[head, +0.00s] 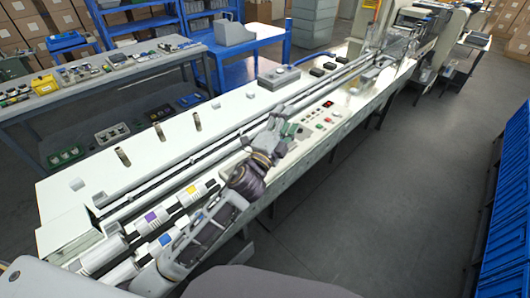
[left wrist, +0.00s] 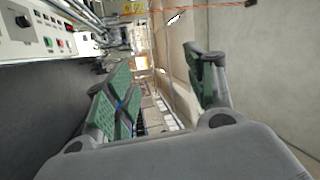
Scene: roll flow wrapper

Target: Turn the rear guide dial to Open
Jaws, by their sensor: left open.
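In the left wrist view a black dial (left wrist: 23,20) shows at the upper left on a white panel face. No label is readable, so I cannot tell whether this is the rear guide dial or where it is set. My left gripper (head: 286,130) is above the machine's near edge, left of the panel. In the left wrist view the left gripper (left wrist: 165,85) has its green-padded fingers spread, with nothing between them. It is apart from the dial. My right gripper is not seen.
Long rails (head: 240,115) run along the machine. Several short upright posts (head: 160,133) stand on its white top. Rollers with coloured bands (head: 152,217) lie at the near left end. A grey floor aisle (head: 415,200) is free on the right, bounded by blue bins (head: 505,215).

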